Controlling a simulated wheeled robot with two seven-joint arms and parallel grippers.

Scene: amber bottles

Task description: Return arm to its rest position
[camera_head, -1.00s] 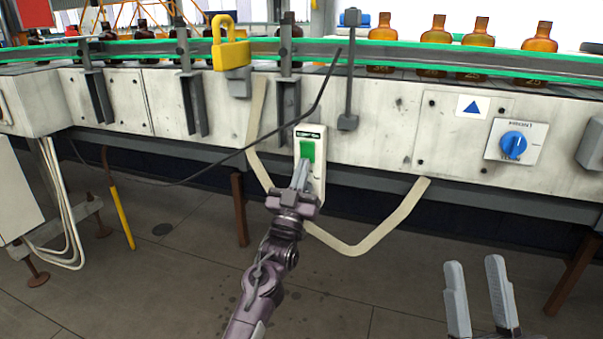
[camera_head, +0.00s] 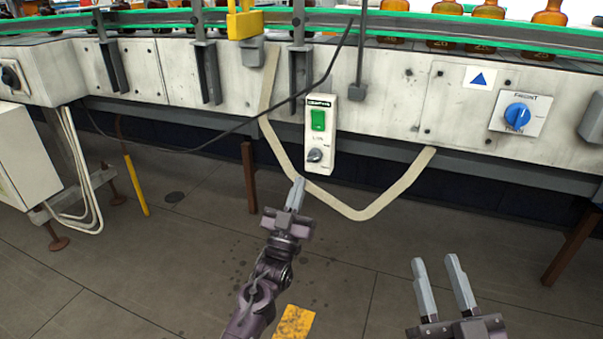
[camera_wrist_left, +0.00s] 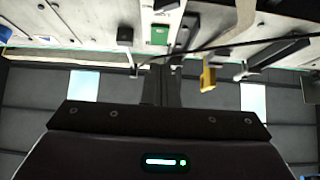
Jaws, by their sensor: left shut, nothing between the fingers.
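My left gripper (camera_head: 296,194) is shut and empty in the head view. It is in front of the conveyor and below the white switch box (camera_head: 320,150), apart from it. The box carries a green button (camera_head: 318,120) and a small dark knob (camera_head: 314,155). In the left wrist view the shut fingers (camera_wrist_left: 160,85) point toward the conveyor side, and the green button (camera_wrist_left: 159,36) shows beyond them. My right gripper (camera_head: 437,272) is at the lower right of the head view, with its two fingers apart and nothing between them.
The conveyor (camera_head: 400,100) runs across the top with several amber bottles (camera_head: 487,12) on it. A blue knob (camera_head: 517,115) is at the right. Bare floor (camera_head: 190,260) is free.

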